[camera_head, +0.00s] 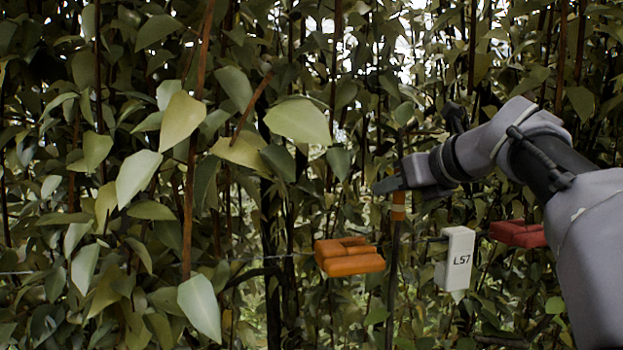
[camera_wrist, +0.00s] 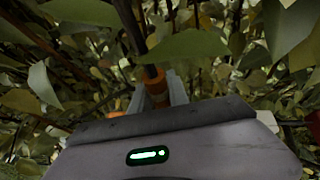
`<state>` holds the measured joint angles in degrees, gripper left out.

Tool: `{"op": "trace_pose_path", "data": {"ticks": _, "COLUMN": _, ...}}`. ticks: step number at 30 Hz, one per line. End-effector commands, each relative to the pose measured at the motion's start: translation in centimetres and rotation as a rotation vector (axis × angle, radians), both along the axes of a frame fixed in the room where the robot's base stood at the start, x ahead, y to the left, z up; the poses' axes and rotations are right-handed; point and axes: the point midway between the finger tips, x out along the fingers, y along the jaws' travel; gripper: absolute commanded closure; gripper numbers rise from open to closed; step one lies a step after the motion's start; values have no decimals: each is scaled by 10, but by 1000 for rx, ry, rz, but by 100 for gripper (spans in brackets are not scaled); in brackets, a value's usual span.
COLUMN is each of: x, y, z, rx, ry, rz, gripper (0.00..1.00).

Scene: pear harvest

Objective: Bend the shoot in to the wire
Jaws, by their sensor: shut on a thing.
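My gripper (camera_head: 386,186) is shut on the shoot at its orange band, seen in the wrist view between the two grey fingers (camera_wrist: 156,92). The shoot (camera_head: 393,275) is a thin dark stem, close to upright, with the orange band (camera_head: 398,206) near my fingertips. In the wrist view the brown stem (camera_wrist: 151,73) rises beyond the band, partly behind large leaves. The thin wire (camera_head: 272,257) runs roughly level through the foliage, lower than my gripper. An orange clip (camera_head: 348,262) sits along the wire's line, left of the shoot. Whether the shoot touches the wire I cannot tell.
A white tag marked L57 (camera_head: 460,258) hangs right of the shoot, with a red clip (camera_head: 517,234) farther right, close to my arm. Dense leaves (camera_head: 140,175) and brown stems (camera_head: 192,150) fill the left. A dark trunk (camera_head: 272,270) stands behind.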

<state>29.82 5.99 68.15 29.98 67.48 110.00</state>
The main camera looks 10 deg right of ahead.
Motion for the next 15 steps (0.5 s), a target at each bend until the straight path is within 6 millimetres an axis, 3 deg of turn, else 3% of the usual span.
{"op": "trace_pose_path", "data": {"ticks": 3, "x": 10, "y": 0, "z": -8, "rx": 2, "ry": 31, "rz": -3, "gripper": 100}}
{"op": "trace_pose_path", "data": {"ticks": 12, "x": 11, "y": -1, "z": -8, "rx": 2, "ry": 35, "rz": -4, "gripper": 100}}
{"op": "trace_pose_path", "data": {"ticks": 13, "x": 11, "y": -1, "z": -8, "rx": 2, "ry": 35, "rz": -4, "gripper": 74}}
{"op": "trace_pose_path", "data": {"ticks": 15, "x": 11, "y": 0, "z": -7, "rx": 1, "ry": 33, "rz": -4, "gripper": 60}}
